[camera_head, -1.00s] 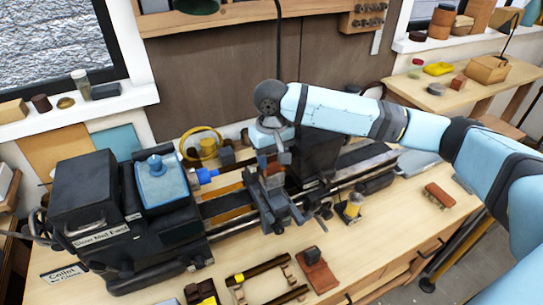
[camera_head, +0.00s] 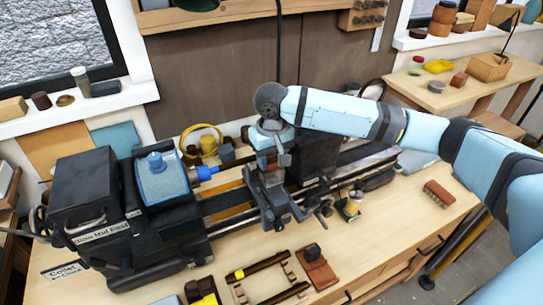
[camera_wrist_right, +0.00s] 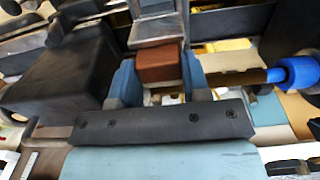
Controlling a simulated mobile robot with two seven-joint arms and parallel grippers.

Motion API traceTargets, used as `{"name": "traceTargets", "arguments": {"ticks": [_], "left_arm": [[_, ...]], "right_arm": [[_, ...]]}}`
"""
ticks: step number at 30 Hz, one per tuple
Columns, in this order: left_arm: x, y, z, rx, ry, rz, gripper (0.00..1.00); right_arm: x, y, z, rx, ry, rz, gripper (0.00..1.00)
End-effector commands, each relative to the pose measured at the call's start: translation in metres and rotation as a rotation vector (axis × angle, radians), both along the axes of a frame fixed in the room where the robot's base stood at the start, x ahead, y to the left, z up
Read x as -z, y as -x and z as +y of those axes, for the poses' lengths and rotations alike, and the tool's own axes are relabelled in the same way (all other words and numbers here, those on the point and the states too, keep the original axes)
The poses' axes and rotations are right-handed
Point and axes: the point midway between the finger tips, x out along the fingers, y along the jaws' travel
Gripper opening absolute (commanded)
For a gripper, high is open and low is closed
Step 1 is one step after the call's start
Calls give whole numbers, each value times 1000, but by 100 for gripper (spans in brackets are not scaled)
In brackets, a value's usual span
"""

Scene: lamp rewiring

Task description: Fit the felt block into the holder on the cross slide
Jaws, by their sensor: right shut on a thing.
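The felt block, a small reddish-brown block (camera_wrist_right: 160,64), shows in the right wrist view between the two blue fingers of my right gripper (camera_wrist_right: 160,85), which is shut on it. A grey metal part (camera_wrist_right: 157,30) lies right against the block's upper edge in that view. My left gripper is not in view.
The lathe's black headstock (camera_head: 85,185) stands at the left, with a blue-topped box (camera_head: 163,185) beside it. The bench's right front is mostly clear.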

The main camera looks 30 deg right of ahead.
Motion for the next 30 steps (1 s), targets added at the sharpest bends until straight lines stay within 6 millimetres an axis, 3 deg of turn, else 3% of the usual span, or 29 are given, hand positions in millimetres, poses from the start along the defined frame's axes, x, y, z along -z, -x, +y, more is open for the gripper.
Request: {"name": "traceTargets", "arguments": {"ticks": [13, 14, 18, 26, 30], "left_arm": [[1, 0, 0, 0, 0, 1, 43], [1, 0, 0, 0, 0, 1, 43], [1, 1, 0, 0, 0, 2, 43], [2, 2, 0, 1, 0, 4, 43], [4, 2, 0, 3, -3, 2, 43]], "right_arm": [[7, 0, 0, 0, 1, -1, 19], [7, 0, 0, 0, 1, -1, 45], [7, 0, 0, 0, 1, 0, 73], [7, 0, 0, 0, 0, 0, 73], [-3, -1, 0, 0, -1, -2, 73]]}}
